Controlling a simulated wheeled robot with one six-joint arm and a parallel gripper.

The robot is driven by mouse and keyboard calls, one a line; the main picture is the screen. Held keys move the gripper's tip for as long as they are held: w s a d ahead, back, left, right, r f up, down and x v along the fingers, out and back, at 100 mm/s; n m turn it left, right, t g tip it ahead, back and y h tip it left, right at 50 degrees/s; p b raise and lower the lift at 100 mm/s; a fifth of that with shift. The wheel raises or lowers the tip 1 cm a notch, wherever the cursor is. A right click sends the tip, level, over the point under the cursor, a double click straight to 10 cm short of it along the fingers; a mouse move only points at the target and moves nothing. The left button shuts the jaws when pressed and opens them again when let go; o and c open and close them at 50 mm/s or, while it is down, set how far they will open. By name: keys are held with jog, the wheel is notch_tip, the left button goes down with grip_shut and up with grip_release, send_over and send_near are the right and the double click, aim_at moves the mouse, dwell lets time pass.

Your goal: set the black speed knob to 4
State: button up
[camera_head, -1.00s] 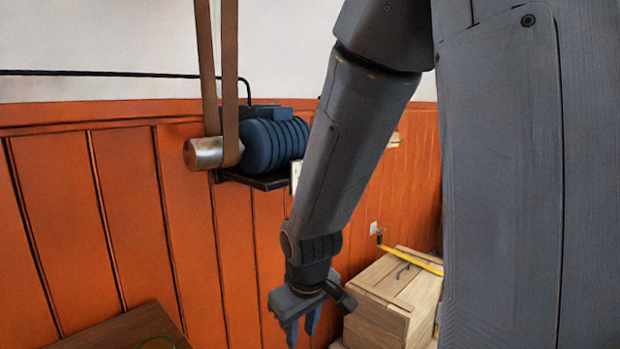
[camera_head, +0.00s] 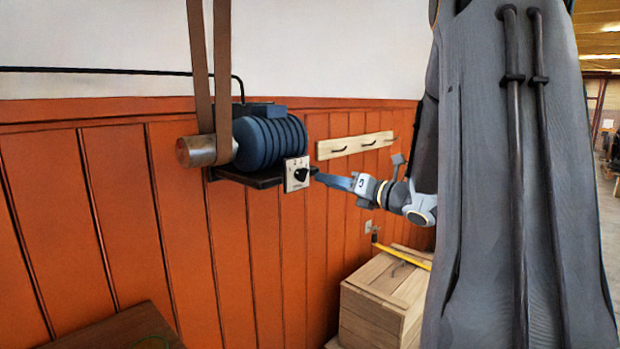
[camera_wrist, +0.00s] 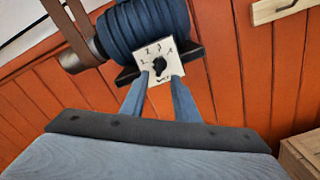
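The black speed knob (camera_head: 301,174) sits on a small white dial plate at the end of the motor's shelf. In the wrist view the knob (camera_wrist: 160,65) is near the picture's middle, with numbers around its upper side. They are too small to read surely, and I cannot tell which one the knob points at. My gripper (camera_head: 318,177) faces the plate from the right. In the wrist view its two blue-grey fingers (camera_wrist: 160,80) are apart with nothing between them, their tips at the plate's lower left and right. I cannot tell whether they touch the plate.
The blue motor (camera_head: 268,143) on its dark shelf, with a metal pulley (camera_head: 197,151) and brown belt, is left of the plate. A wooden peg rail (camera_head: 355,145) is on the orange wall close above my gripper. Wooden crates (camera_head: 375,310) stand below.

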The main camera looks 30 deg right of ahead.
aim_at(306, 175)
jog(key=p+x, duration=0.2)
jog(key=x, duration=0.5)
jog(key=shift+w+a, duration=0.1)
jog(key=shift+w, duration=0.05)
grip_shut()
